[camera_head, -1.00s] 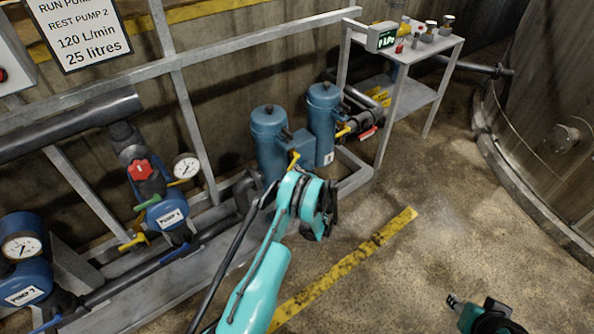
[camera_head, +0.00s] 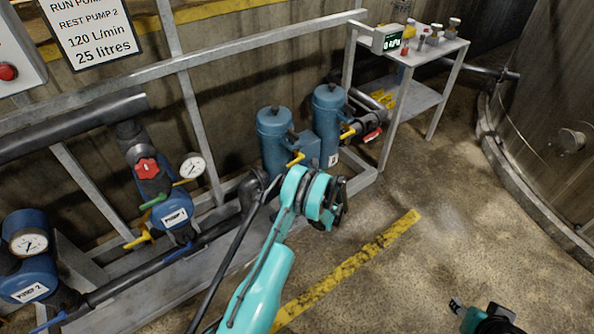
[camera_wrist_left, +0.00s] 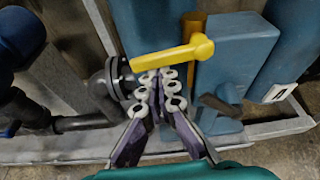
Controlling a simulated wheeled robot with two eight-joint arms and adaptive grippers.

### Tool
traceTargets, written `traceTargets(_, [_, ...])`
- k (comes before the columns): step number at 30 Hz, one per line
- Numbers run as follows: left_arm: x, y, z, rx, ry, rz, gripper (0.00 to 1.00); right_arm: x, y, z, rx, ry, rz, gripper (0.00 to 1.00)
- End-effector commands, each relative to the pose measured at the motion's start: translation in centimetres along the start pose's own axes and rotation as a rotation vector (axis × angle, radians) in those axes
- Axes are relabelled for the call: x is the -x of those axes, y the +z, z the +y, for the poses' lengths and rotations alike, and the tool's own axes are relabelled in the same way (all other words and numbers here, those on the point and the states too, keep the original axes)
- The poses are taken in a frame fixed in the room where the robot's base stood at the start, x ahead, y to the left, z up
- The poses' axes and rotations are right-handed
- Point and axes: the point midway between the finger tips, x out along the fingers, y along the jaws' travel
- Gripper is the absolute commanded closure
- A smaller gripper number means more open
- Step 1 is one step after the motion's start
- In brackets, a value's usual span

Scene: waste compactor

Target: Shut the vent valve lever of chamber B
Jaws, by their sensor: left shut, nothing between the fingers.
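Two blue filter chambers stand by the wall, a left one (camera_head: 274,140) and a right one (camera_head: 327,112); a white label, too small to read surely, sits low between them. A yellow lever (camera_head: 297,158) is at the valve block. In the left wrist view a yellow lever (camera_wrist_left: 170,61) lies nearly level, pivoting at its right end on a blue block (camera_wrist_left: 238,60). My left gripper (camera_wrist_left: 160,82) is shut and empty, its fingertips just below the lever; contact cannot be told. In the head view my left gripper (camera_head: 340,203) is partly hidden by my wrist. My right gripper (camera_head: 457,306) is low at the right, away from the chambers.
Another yellow lever (camera_head: 348,132) and a red handle (camera_head: 373,134) are on the piping right of the chambers. A grey metal frame (camera_head: 200,140) and a trolley (camera_head: 410,95) with small items stand nearby. The floor in front is open, with a yellow stripe (camera_head: 360,262).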

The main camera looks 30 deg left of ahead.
Motion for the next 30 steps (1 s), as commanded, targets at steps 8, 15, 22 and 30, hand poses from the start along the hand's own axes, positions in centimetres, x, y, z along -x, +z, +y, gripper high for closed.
traceTargets(8, [0.15,0.56,0.16,0.005,-0.001,-0.002,1.00,0.01,-0.01,0.00,0.000,0.000,0.000,0.60])
traceTargets(15, [0.17,0.67,0.17,0.006,-0.001,-0.002,1.00,0.01,-0.01,0.00,0.000,0.000,0.000,0.60])
traceTargets(22, [0.17,0.67,0.17,0.007,-0.002,-0.002,1.00,0.01,0.00,0.00,0.000,0.000,0.000,0.60])
traceTargets(30, [0.43,0.74,0.02,0.007,-0.003,-0.002,1.00,0.01,-0.01,0.00,0.000,0.000,0.000,0.60])
